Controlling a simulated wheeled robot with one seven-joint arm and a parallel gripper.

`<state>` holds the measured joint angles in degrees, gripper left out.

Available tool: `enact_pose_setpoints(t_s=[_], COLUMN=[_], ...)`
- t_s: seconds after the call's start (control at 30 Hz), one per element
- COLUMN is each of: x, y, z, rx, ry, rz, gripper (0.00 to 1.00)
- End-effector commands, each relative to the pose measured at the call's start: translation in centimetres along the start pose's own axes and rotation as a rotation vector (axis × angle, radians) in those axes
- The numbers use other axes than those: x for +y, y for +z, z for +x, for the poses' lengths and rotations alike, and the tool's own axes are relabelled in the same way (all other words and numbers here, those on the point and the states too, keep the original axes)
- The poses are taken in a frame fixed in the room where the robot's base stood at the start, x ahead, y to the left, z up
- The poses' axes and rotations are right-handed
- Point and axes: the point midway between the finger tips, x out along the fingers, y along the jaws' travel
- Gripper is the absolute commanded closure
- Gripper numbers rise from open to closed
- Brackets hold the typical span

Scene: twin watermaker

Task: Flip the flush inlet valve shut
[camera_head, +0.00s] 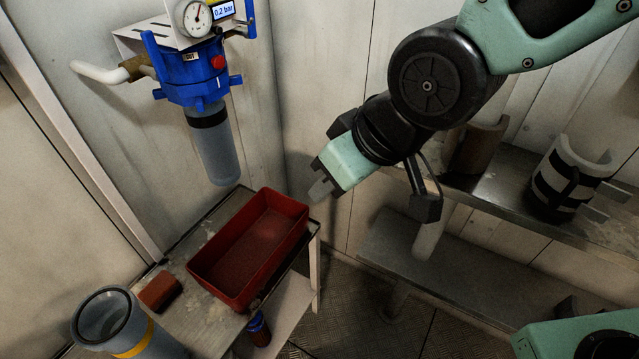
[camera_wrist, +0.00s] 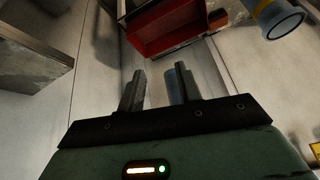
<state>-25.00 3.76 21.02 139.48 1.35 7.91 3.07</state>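A blue filter housing (camera_head: 190,72) hangs on the wall at upper left, with a clear bowl (camera_head: 214,145) below it. Blue upright levers stand on its left (camera_head: 152,52) and right (camera_head: 250,18) sides. I cannot tell which of these is the flush inlet valve. A red knob (camera_head: 218,62) sits on its front. My gripper (camera_head: 320,190) is in mid-air, right of and apart from the housing. In the wrist view my gripper (camera_wrist: 160,82) shows two separated fingers with nothing held. A bluish shape lies behind the right finger, partly hidden.
A red tray (camera_head: 203,262) stands on a small bench (camera_head: 205,313) below the housing, with a reddish block (camera_head: 160,291) beside it. A clear canister (camera_head: 108,318) stands at lower left. Shelves (camera_head: 470,268) at right hold curved parts (camera_head: 570,180). A gauge (camera_head: 197,17) tops the housing.

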Motion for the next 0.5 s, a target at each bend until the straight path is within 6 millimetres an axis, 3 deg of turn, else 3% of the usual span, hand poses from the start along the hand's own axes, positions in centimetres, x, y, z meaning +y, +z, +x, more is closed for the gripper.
enact_pose_setpoints(t_s=[0.2,0.5], x=[0.3,0.3], y=[2.1,2.5], z=[-1.2,-1.3], rx=[-0.08,-0.094], ry=[0.013,0.014], rz=[0.009,0.01], gripper=[0.65,0.65])
